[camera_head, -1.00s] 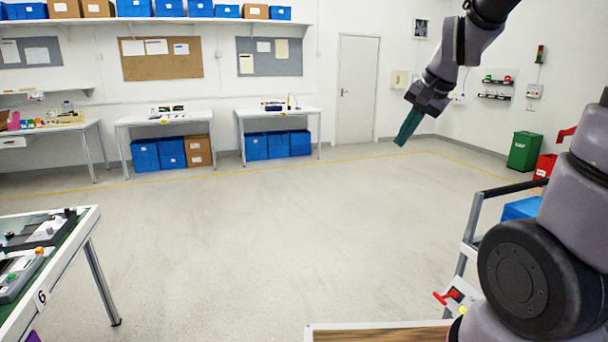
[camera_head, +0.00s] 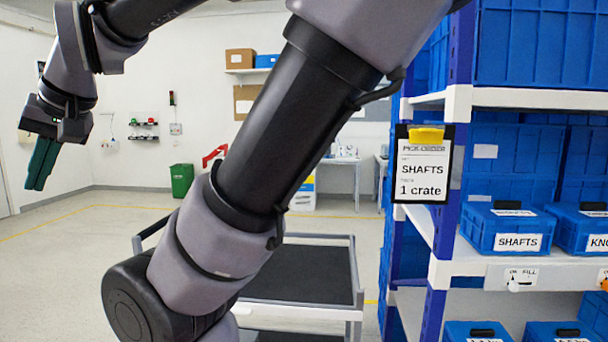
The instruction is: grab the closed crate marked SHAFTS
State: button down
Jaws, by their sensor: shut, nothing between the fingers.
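The closed blue crate marked SHAFTS (camera_head: 508,226) sits on the middle shelf of the rack at the right, with a white label on its front and a black handle on its lid. My gripper (camera_head: 38,178) is at the far left of the view, pointing down in the air. Its teal fingers are shut with nothing between them. It is far from the crate, with my arm crossing the view between them.
A pick order card (camera_head: 423,172) reading SHAFTS, 1 crate hangs on the rack's blue post. A second crate (camera_head: 585,230) stands right of SHAFTS. A shelf board (camera_head: 540,98) is above. A dark-topped cart (camera_head: 300,275) stands behind my arm. Open floor lies at left.

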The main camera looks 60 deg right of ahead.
aim_at(508, 227)
jog(key=z, duration=3.1)
jog(key=k+l+z, duration=0.15)
jog(key=l, duration=0.9)
jog(key=l+z, duration=0.1)
jog(key=l, duration=0.9)
